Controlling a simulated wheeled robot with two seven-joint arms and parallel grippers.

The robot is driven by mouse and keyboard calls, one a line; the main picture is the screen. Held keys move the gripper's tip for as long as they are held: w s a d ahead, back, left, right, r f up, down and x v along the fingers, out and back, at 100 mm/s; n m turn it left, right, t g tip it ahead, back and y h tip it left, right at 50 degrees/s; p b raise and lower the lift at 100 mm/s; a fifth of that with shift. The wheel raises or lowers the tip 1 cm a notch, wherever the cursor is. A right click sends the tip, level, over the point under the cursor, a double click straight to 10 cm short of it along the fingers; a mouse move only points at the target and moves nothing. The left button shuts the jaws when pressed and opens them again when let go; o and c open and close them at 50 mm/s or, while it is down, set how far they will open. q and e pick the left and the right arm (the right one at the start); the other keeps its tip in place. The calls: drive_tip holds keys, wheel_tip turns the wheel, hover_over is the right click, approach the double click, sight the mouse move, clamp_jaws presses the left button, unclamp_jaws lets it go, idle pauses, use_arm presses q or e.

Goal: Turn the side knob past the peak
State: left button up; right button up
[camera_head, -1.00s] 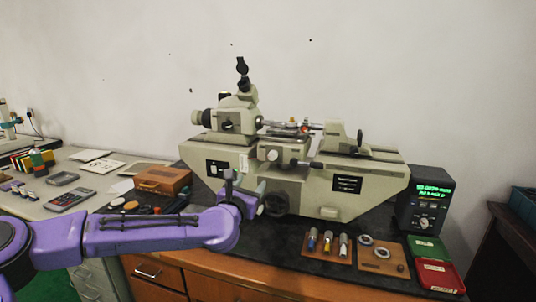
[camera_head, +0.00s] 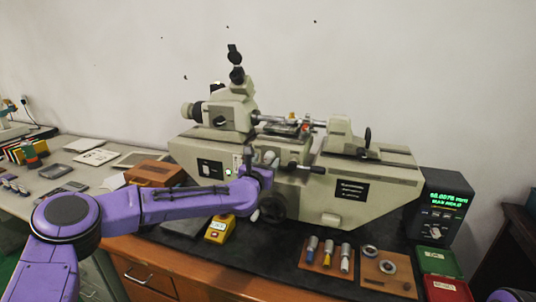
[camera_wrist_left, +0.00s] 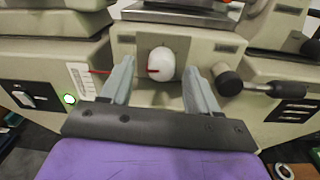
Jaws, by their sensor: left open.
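The measuring machine (camera_head: 375,172) is a beige bench instrument on a dark mat. Its side knob (camera_wrist_left: 161,64) is white and round with a short red mark, on the front face in the left wrist view. My left gripper (camera_wrist_left: 160,88) is open. Its two grey fingers point at the front face, one on each side of the knob, with visible gaps to it. In the head view my left gripper (camera_head: 262,165) is at the machine's front, and its wrist partly hides that area.
A black-handled lever (camera_wrist_left: 250,87) sticks out right of the knob. A display box (camera_head: 443,207) with green digits stands at right. Ring trays, red and green boxes and a yellow box (camera_head: 219,229) lie in front of the machine.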

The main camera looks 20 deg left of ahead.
use_arm(q)
drive_tip(key=shift+w, duration=1.05)
drive_tip(key=shift+d, duration=0.1)
drive_tip(key=c, duration=1)
drive_tip(key=shift+c, duration=0.2)
